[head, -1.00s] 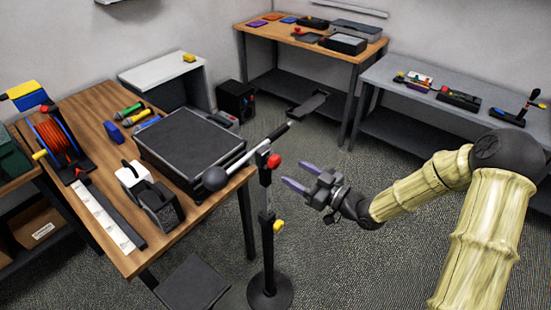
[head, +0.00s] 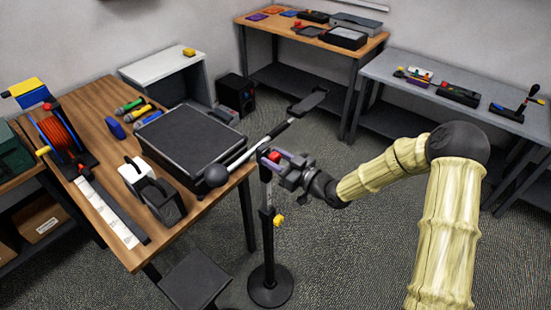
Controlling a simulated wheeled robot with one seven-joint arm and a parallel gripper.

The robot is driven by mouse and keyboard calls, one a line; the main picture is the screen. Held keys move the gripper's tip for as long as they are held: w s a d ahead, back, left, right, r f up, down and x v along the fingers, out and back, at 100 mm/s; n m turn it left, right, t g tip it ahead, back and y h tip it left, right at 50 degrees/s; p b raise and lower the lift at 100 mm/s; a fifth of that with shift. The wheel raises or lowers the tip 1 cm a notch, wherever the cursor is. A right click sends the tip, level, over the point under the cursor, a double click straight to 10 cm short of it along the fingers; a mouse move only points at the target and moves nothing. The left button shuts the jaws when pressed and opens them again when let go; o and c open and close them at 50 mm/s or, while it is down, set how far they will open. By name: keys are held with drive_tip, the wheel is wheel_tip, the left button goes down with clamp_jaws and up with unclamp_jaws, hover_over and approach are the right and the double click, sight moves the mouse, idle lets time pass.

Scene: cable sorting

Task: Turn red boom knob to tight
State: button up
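The red boom knob (head: 274,156) sits near the top of the black stand (head: 268,240), where the tilted boom arm crosses. It is partly hidden by my gripper (head: 277,155). My gripper has come in from the right, with its purple fingers at the knob. The fingers appear to lie on either side of the knob, but I cannot tell whether they are closed on it. A yellow knob (head: 278,221) is lower on the stand. The boom (head: 262,142) carries a dark ball (head: 216,175) at its lower left end and a flat black piece (head: 307,103) at its upper right end.
The wooden table (head: 185,232) on the left holds a black case (head: 188,140), a cable reel (head: 57,135) and several microphones. The boom's ball end is over its right edge. A grey bench (head: 390,75) stands at the back right. Floor between is clear.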

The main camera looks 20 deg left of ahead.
drive_tip(key=shift+c, duration=1.4)
drive_tip(key=shift+m, duration=0.5)
drive_tip(key=m, duration=0.3)
drive_tip(key=shift+w+d+m+b, duration=0.1)
drive_tip(key=shift+m+b, duration=0.2)
drive_tip(key=m, duration=0.4)
drive_tip(key=shift+w, duration=0.1)
drive_tip(key=m, duration=0.5)
drive_tip(key=shift+f, duration=0.1)
drive_tip(key=m, duration=0.4)
drive_tip(key=shift+f, duration=0.1)
drive_tip(key=shift+m, duration=0.3)
